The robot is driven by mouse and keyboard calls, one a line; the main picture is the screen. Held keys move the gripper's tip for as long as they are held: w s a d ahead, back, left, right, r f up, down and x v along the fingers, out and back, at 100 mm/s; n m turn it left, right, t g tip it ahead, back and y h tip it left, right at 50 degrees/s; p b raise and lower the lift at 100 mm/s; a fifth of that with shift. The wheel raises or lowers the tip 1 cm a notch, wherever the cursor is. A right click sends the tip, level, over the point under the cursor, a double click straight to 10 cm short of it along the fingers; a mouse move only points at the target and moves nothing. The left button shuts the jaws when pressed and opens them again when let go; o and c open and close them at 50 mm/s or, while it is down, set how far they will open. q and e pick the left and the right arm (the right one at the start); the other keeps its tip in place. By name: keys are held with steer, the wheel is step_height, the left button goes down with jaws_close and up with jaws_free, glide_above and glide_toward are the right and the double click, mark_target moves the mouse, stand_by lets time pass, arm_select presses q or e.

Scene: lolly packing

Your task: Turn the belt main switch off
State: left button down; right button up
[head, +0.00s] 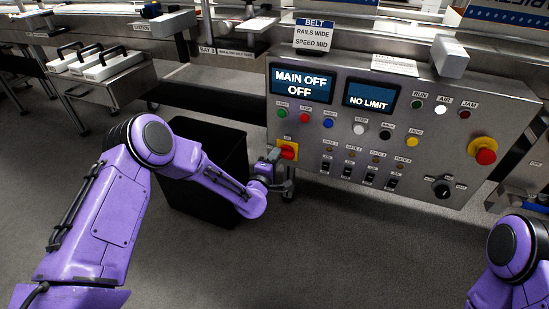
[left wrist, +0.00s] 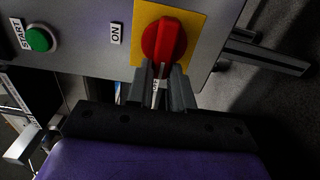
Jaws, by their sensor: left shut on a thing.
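The belt main switch is a red rotary handle (head: 288,152) on a yellow plate at the lower left of the control panel (head: 330,125). In the left wrist view the red handle (left wrist: 164,41) sits on its yellow plate (left wrist: 197,35), with an ON label to its left. My left gripper (head: 275,158) is at the switch; its two fingers (left wrist: 163,82) are shut on the lower end of the red handle. The panel's left display (head: 302,86) reads "MAIN OFF OFF". My right gripper is out of view; only part of my right arm shows at the right edge.
The panel also has several coloured buttons, black toggles, a black knob (head: 441,189) and a red emergency stop (head: 486,156). The right display (head: 370,96) reads "NO LIMIT". A black bin (head: 205,160) stands behind my left forearm. White trays (head: 110,66) lie at the left.

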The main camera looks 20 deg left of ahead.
arm_select(q)
steer(key=shift+f, duration=0.15)
steer(key=c, duration=1)
jaws_free()
steer(key=shift+s, duration=0.1)
steer(key=s+p, duration=0.2)
steer(key=s, duration=0.8)
steer(key=shift+s+a, duration=0.15)
steer(key=shift+s, duration=0.1)
